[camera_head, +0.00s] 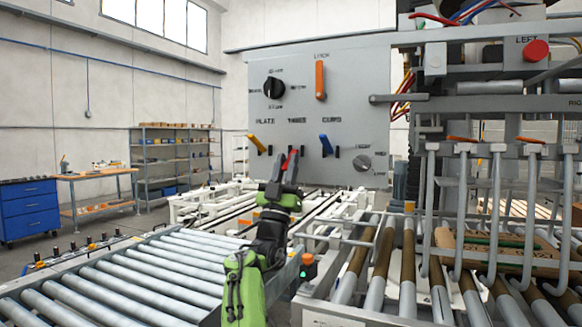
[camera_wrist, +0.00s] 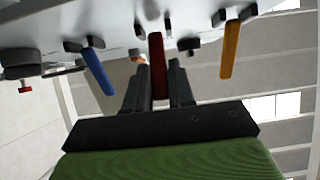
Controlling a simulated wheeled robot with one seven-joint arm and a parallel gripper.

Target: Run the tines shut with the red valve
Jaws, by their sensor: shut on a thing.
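The red valve (camera_head: 291,159) is a small lever on the grey control panel, under the middle label. In the wrist view the red valve (camera_wrist: 157,65) stands between my two fingers. My gripper (camera_head: 284,172) is shut on it from below; it also shows in the wrist view (camera_wrist: 158,92). The fingers partly hide the lever's lower end. The tines (camera_head: 482,205) are a row of grey hooked bars at the right, hanging over the rollers, with a brown wooden pallet-like piece (camera_head: 500,248) behind them.
A yellow lever (camera_head: 257,143) and a blue lever (camera_head: 326,145) flank the red one closely. Above are a black knob (camera_head: 274,88) and an orange latch handle (camera_head: 320,81). A roller conveyor (camera_head: 140,275) lies below left. A red button (camera_head: 536,50) is at upper right.

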